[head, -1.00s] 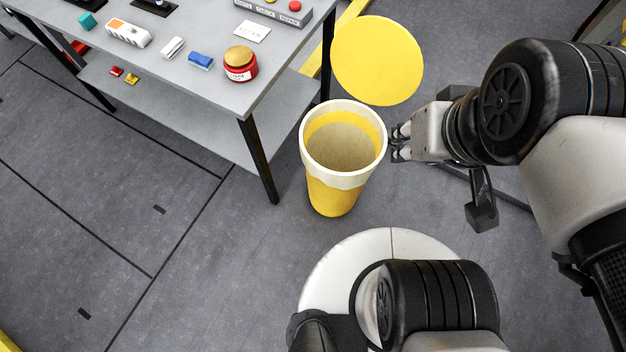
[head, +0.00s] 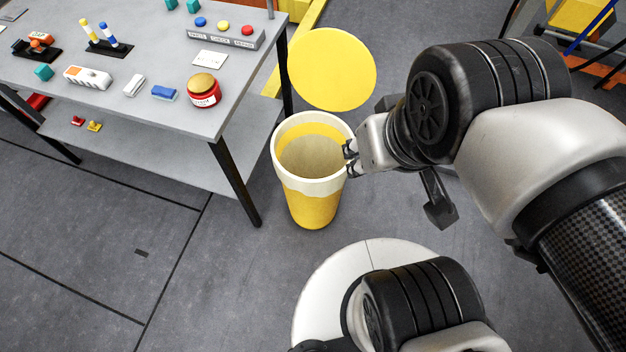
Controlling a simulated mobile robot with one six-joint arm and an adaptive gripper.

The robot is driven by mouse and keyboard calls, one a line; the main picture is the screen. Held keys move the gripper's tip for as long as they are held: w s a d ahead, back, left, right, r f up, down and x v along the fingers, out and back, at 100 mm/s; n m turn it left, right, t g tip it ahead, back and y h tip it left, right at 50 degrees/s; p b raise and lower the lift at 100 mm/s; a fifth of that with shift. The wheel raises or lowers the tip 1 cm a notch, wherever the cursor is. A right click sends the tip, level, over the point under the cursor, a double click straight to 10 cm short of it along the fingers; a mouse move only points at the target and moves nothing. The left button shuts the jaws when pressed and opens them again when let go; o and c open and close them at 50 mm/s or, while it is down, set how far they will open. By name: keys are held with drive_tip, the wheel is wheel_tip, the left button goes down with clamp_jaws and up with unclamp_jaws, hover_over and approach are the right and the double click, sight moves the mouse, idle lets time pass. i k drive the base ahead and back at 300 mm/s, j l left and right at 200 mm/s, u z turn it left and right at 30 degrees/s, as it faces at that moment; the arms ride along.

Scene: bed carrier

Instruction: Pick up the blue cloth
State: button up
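A small blue folded piece (head: 164,93), which looks like the blue cloth, lies on the grey table (head: 130,108) near its front edge, between a white block and a red jar. My gripper (head: 350,159) is at the right side of the rim of a yellow bin, well to the right of the blue piece and off the table. Its two fingers are apart with nothing visible between them. Whether the fingertips touch the bin rim cannot be told.
The yellow bin (head: 312,205) with a cream rim stands between my arm and the table. The red jar (head: 203,92), white block (head: 134,85) and orange-white box (head: 88,77) flank the cloth. A yellow disc (head: 332,69) lies on the floor behind. Floor at the lower left is clear.

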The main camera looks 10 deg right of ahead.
sight(159, 92)
drive_tip(key=i+j, duration=0.2)
drive_tip(key=j, duration=0.15)
drive_tip(key=i+j+z, duration=0.1)
drive_tip(key=i+j, duration=0.25)
drive_tip(key=j, duration=0.3)
drive_tip(key=i+j+z, duration=0.1)
drive_tip(key=j, duration=0.25)
drive_tip(key=i+j+z, duration=0.1)
drive_tip(key=i+j, duration=0.15)
drive_tip(key=j, duration=0.15)
drive_tip(key=i+j, duration=0.2)
drive_tip(key=j, duration=0.15)
